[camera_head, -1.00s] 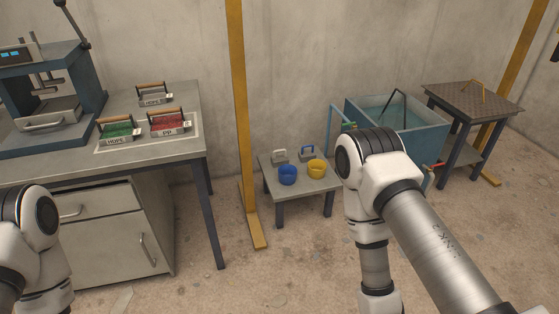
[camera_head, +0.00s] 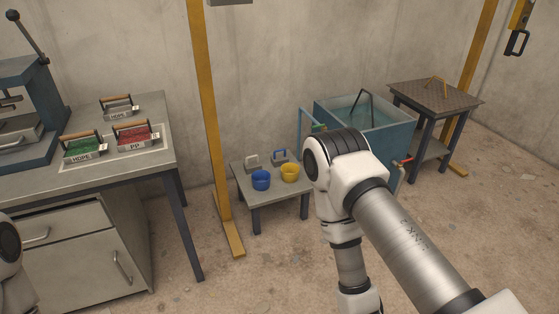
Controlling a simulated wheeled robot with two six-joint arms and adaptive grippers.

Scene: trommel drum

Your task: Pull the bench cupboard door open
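The bench cupboard door (camera_head: 85,277) is a grey panel under the workbench at the left. It appears shut, with a vertical metal bar handle (camera_head: 122,267) near its right edge. A drawer with its own handle (camera_head: 36,236) sits above it. Part of my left arm shows at the left edge, in front of the cupboard's left side; its gripper is out of view. My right arm fills the lower right, bent downward, and its gripper is also out of view below the frame. Neither visible arm part covers the door handle.
The workbench (camera_head: 165,155) carries trays and a blue press (camera_head: 40,115). A yellow post (camera_head: 210,130) stands right of it. A low table (camera_head: 262,208) holds blue and yellow cups. A blue water tank (camera_head: 385,140) stands behind my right arm. Floor before the cupboard's right side is clear.

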